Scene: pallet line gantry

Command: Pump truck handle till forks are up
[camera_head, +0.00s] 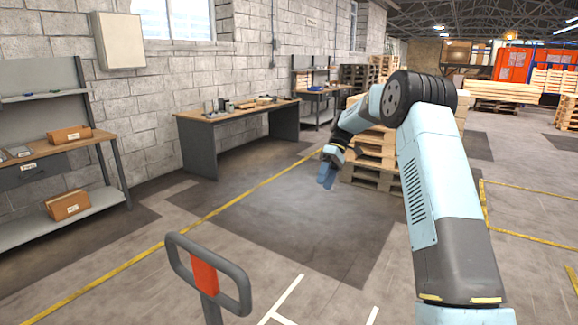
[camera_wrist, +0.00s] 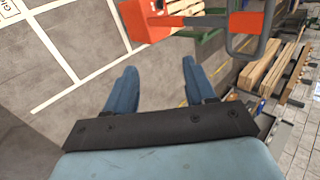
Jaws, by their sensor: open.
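The truck handle is a grey loop (camera_head: 244,290) with a red-orange centre piece (camera_head: 204,273), standing upright at the bottom of the head view. The loop also shows at the upper right of the wrist view (camera_wrist: 266,40). An orange part of the truck (camera_wrist: 140,22) shows at the top of the wrist view. My gripper (camera_head: 325,182) hangs beyond and to the right of the handle in the head view, apart from it. In the wrist view its two blue fingers (camera_wrist: 160,64) are spread with nothing between them. I cannot make out the fork height.
A shelving bench with boxes (camera_head: 68,204) stands at the left. A workbench (camera_head: 240,114) is against the wall. Stacked pallets (camera_head: 372,163) stand behind my arm. Yellow (camera_head: 240,198) and white (camera_head: 287,298) lines mark the floor, which is clear around the handle.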

